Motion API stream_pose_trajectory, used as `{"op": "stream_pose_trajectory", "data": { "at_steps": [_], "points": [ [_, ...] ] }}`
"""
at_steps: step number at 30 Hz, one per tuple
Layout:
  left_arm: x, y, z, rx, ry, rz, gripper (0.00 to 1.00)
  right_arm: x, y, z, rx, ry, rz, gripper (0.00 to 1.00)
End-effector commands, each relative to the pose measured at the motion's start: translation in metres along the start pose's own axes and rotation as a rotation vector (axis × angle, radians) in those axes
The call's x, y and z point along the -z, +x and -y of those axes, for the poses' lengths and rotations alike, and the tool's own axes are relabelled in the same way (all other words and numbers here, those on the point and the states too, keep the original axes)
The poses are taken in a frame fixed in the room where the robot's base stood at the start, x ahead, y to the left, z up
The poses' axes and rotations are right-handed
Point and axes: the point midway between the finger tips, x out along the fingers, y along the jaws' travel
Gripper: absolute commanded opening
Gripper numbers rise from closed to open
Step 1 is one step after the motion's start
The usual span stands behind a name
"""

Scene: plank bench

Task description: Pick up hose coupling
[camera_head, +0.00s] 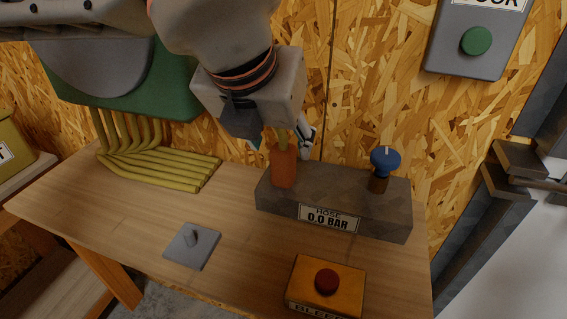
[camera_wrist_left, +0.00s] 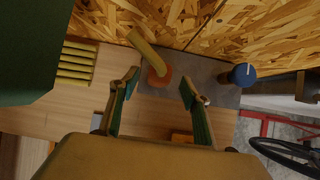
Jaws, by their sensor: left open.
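The hose coupling (camera_head: 284,167) is an orange-brown cylinder standing upright on the left end of a grey block (camera_head: 340,212) labelled "HOSE 0.0 BAR". A yellow hose bends up from its top; it shows in the left wrist view with the coupling (camera_wrist_left: 159,78). My left gripper (camera_head: 281,138) is above and around the coupling's top in the head view, partly hiding the hose. In the left wrist view its two fingers are spread, and the coupling appears between and just beyond the tips (camera_wrist_left: 160,84). No contact is visible. My right gripper is not in view.
A blue knob (camera_head: 385,160) stands on the block's right end. Yellow hoses (camera_head: 160,168) lie at the back left. A chipboard wall (camera_head: 375,110) rises behind.

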Motion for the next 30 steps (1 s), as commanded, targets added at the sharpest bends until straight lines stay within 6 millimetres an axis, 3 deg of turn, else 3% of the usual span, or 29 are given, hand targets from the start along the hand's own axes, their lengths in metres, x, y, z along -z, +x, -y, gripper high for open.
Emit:
{"op": "stream_pose_trajectory", "data": {
  "at_steps": [9,17,22,30],
  "points": [
    [0.001,0.043,0.0,0.001,0.001,-0.004,0.47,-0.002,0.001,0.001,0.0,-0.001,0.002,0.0],
    [0.0,0.046,0.0,0.002,0.002,-0.001,0.47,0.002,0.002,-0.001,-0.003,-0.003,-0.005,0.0],
    [0.001,0.046,0.0,0.002,0.002,-0.002,0.06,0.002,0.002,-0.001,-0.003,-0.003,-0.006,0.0],
    [0.0,0.046,0.0,0.002,0.001,-0.001,0.04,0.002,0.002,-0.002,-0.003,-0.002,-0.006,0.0]
  ]
}}
